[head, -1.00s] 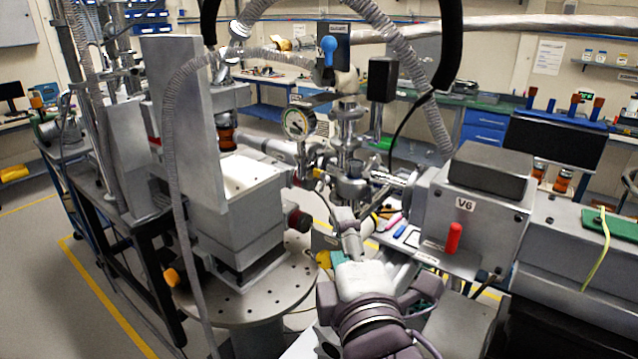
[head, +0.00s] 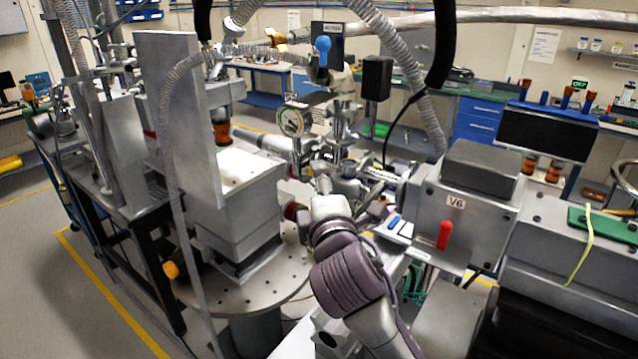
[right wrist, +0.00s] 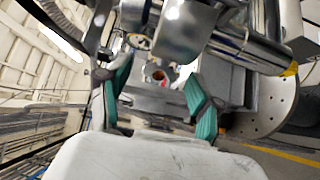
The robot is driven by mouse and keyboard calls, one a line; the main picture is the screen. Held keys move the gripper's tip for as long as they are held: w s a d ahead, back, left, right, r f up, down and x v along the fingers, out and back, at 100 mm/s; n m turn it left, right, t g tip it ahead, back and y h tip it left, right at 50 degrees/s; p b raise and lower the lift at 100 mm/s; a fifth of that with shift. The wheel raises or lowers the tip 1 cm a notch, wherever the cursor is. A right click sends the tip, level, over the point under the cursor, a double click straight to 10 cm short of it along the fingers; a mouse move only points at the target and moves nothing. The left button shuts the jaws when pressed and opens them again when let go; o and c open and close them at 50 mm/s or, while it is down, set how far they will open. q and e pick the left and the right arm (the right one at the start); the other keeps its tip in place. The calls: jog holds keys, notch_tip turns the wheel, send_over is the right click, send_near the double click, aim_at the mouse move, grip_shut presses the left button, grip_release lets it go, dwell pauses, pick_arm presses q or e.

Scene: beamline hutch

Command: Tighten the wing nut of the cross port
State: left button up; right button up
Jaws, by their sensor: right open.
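The metal cross (head: 345,165) with its flanges and clamps stands in the middle of the head view, below a round gauge (head: 292,121). I cannot pick out the wing nut; it is too small or hidden. My right arm reaches up to the cross from below, and its wrist hides most of the gripper in the head view. In the right wrist view my right gripper (right wrist: 158,92) is open, with its two teal fingers apart and nothing held between them. Metal fittings and a small round brownish part (right wrist: 155,73) lie beyond the fingertips. My left gripper is not in view.
A grey box marked V6 (head: 470,205) with a red handle (head: 444,235) stands close right of my arm. A grey block assembly (head: 235,210) on a round drilled plate (head: 255,300) stands to the left. Hoses and a black cable hang around the cross.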

jog(key=shift+c, duration=0.2)
jog(key=c, duration=1.1)
jog(key=m+t+b, duration=0.1)
jog(key=b, duration=0.3)
jog(key=m+t+b, duration=0.2)
jog(key=b, duration=0.2)
jog(key=shift+f, duration=0.35)
jog(key=o, duration=1.1)
jog(key=shift+o, duration=0.2)
